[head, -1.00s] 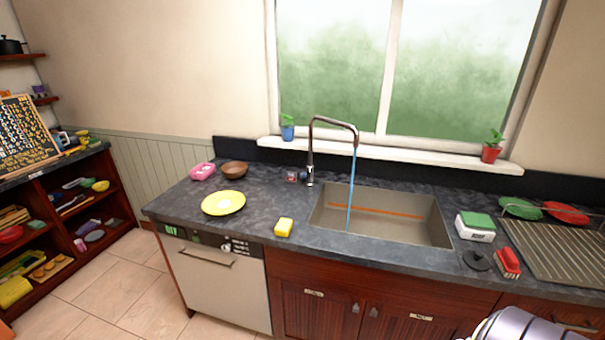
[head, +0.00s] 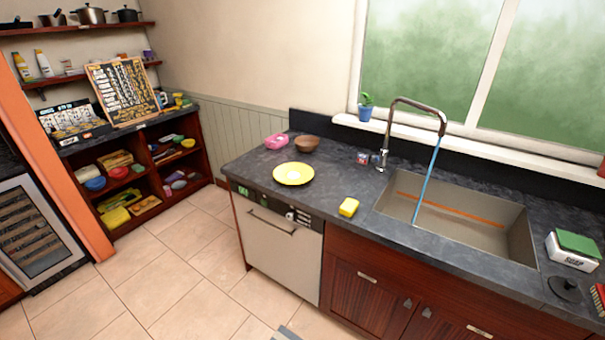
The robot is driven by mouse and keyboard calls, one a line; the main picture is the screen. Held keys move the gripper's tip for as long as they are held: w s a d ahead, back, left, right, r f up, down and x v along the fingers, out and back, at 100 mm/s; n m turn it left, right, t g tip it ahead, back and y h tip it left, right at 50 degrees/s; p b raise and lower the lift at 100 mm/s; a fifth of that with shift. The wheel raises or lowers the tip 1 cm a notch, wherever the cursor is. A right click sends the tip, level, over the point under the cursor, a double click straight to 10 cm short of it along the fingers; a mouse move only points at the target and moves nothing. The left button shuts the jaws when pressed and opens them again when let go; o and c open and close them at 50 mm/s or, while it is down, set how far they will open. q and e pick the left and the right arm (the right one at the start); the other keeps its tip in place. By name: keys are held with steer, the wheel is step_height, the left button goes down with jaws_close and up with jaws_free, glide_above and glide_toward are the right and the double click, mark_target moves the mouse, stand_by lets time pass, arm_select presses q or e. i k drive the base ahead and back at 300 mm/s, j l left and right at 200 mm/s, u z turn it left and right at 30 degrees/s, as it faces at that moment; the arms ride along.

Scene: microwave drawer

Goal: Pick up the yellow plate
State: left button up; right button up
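The yellow plate (head: 293,173) lies flat on the dark stone counter (head: 335,190), near its left end and above the dishwasher. Nothing covers it. A brown bowl (head: 306,144) and a pink container (head: 276,141) sit just behind it. Neither of my grippers shows in the head view. A small grey piece at the bottom edge of the view is too cut off to identify.
A yellow sponge (head: 348,207) lies right of the plate, by the sink (head: 460,217) with its running tap (head: 417,103). The dishwasher (head: 275,250) is closed. Shelves (head: 140,165) and a wine cooler (head: 42,235) stand left. The tiled floor (head: 190,265) between is clear.

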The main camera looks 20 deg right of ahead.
mark_target(281, 173)
steer(key=i+j+z, duration=0.4)
steer(key=i+j, duration=0.15)
steer(key=i+j+z, duration=0.25)
steer(key=j, duration=0.2)
steer(key=i+j+z, duration=0.2)
steer(key=j, duration=0.25)
steer(key=i+j+z, duration=0.2)
steer(key=j, duration=0.2)
steer(key=i+j+z, duration=0.2)
steer(key=j, duration=0.3)
steer(key=j+z, duration=0.25)
steer(key=j, duration=0.2)
steer(key=j+z, duration=0.2)
steer(key=j, duration=0.3)
